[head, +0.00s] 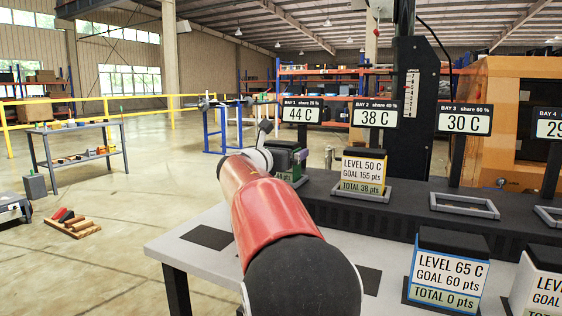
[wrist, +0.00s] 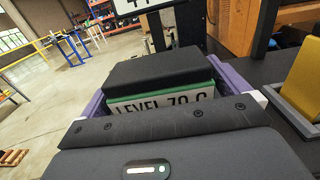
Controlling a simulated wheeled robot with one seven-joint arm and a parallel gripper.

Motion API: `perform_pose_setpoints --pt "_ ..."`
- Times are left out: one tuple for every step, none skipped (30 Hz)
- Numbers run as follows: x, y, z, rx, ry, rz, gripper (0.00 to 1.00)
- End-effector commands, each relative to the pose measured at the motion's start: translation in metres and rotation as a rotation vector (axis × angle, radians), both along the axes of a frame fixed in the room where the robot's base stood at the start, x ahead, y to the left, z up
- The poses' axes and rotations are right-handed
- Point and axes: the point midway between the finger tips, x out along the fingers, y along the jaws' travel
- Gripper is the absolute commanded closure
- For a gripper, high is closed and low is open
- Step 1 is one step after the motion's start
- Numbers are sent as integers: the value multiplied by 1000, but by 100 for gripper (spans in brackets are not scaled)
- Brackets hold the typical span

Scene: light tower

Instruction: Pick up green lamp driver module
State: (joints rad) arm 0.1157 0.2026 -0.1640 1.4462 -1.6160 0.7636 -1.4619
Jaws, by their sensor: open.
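The green lamp driver module (head: 287,158) sits at the bay 1 place under the 44 C sign, partly hidden behind my arm in the head view. In the wrist view the module (wrist: 158,88) has a black top, a green edge and a white label reading LEVEL 70 C. My gripper (wrist: 165,98) is open, with purple finger parts showing on the left and right of the module. Its lower part is hidden by the gripper body, and I cannot tell whether the fingers touch it. In the head view the gripper is mostly hidden by my red arm.
A yellow module (head: 363,171) stands in bay 2, close to the right; it also shows in the wrist view (wrist: 302,85). Bay 3's frame (head: 464,206) is empty. A black-topped LEVEL 65 C module (head: 447,268) stands on the front of the table, with another at the right edge.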

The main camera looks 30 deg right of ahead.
Motion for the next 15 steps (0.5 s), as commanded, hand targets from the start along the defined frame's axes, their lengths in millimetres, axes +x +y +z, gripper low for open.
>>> perform_pose_setpoints --pt "4 -6 0 -1 1 -1 0" --pt "5 -9 0 -1 1 -1 0" --pt "7 -11 1 0 0 -1 0" --pt "7 -13 1 -1 -1 0 0" --pt "8 -13 1 -1 -1 0 0" --pt "8 -14 1 -1 -1 0 0" --pt "8 -14 0 -1 -1 1 0" --pt "8 -14 0 -1 -1 1 0" --pt "8 -14 0 -1 -1 1 0" --pt "8 -14 0 -1 -1 1 0" --pt "8 -14 0 -1 -1 1 0" --pt "8 -13 0 -1 -1 1 4" --pt "8 -13 0 -1 -1 1 8" --pt "8 -13 0 -1 -1 1 12" --pt "8 -13 0 -1 -1 1 17"
